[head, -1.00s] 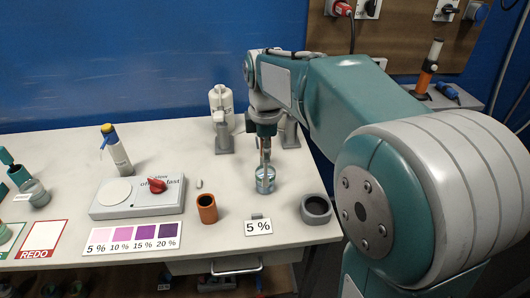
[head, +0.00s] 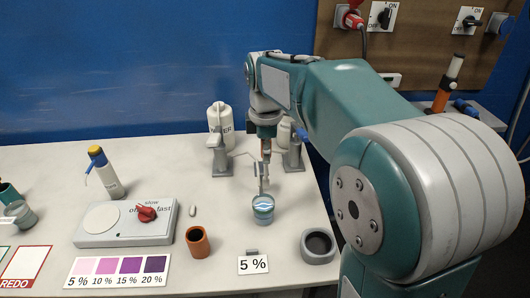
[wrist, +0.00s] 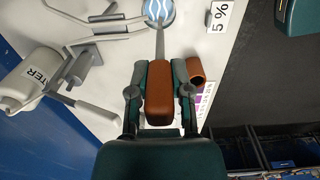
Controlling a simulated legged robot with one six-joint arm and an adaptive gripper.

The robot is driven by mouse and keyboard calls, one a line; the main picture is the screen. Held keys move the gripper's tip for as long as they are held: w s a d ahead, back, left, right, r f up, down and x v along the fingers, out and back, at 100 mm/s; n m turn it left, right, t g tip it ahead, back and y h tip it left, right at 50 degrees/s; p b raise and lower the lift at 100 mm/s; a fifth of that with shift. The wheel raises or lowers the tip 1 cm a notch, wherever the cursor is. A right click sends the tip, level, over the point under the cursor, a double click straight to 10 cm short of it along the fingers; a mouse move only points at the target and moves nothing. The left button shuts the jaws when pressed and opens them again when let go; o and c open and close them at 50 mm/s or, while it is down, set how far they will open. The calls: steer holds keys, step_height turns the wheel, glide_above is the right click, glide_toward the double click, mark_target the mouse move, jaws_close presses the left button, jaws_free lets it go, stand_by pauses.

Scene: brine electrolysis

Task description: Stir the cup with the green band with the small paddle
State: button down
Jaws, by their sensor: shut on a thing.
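My gripper (head: 265,140) is shut on the orange-brown handle of the small paddle (wrist: 159,92); the handle sits between both fingers in the wrist view. The paddle (head: 264,178) hangs down in the head view, with its lower end just above the rim of a clear cup. This cup (head: 263,210) stands upright on the table, with a blue wave pattern and a teal-green band. It also shows at the top edge of the wrist view (wrist: 158,10), where the paddle's grey shaft points to it. I cannot tell whether the tip is over or behind the cup.
A grey ring holder (head: 305,250) stands right of the cup and an orange tube (head: 198,243) left of it. A 5 % card (head: 253,264) lies in front. A stirrer plate (head: 125,228) is farther left. Grey stands (head: 221,160) and a water bottle (head: 213,117) are behind.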

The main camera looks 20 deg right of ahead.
steer(key=shift+w, duration=0.2)
steer(key=shift+w+a, duration=0.1)
steer(key=shift+a, duration=0.1)
steer(key=shift+a+f, duration=0.1)
steer(key=shift+a, duration=0.1)
steer(key=shift+d+f, duration=0.1)
steer(key=shift+f, duration=5.9)
steer(key=shift+s, duration=0.2)
